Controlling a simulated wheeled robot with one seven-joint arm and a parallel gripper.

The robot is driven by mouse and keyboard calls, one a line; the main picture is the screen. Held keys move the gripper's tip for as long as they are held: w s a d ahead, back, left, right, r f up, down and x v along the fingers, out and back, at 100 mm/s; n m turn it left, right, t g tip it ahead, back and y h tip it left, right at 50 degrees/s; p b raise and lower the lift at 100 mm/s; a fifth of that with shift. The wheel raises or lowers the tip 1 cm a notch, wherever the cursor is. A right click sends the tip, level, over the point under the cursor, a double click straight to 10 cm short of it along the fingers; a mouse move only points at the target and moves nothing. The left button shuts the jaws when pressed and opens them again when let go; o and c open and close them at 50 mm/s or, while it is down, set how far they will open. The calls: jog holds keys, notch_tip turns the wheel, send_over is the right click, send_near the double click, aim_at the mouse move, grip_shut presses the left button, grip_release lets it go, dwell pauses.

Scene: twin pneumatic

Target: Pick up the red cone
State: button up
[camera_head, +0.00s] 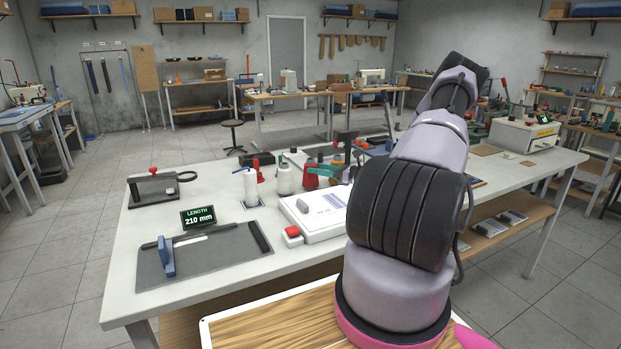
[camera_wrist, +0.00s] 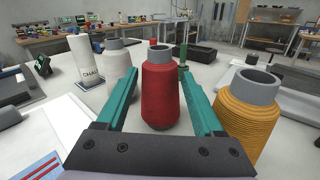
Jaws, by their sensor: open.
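The red cone (camera_wrist: 160,97) is a thread cone with a grey top, standing upright on the white table in the wrist view. In the head view it (camera_head: 311,180) is partly covered by my gripper. My gripper (camera_wrist: 158,72) is open, with one teal finger on each side of the red cone. Gaps show between the cone and the fingers, and I cannot tell that either finger touches it. In the head view the teal fingers (camera_head: 332,169) show beside the cone, left of my arm.
A yellow cone (camera_wrist: 247,118) stands close to the right finger. A white cone (camera_wrist: 117,66) and a white container marked CHALK (camera_wrist: 85,62) stand left of the left finger. In the head view a white device (camera_head: 320,222) lies in front of the cones. The table's left front holds a dark mat (camera_head: 205,265).

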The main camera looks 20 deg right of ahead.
jog(key=x, duration=0.3)
jog(key=shift+w, duration=0.15)
grip_shut()
jog(key=shift+r, duration=0.1)
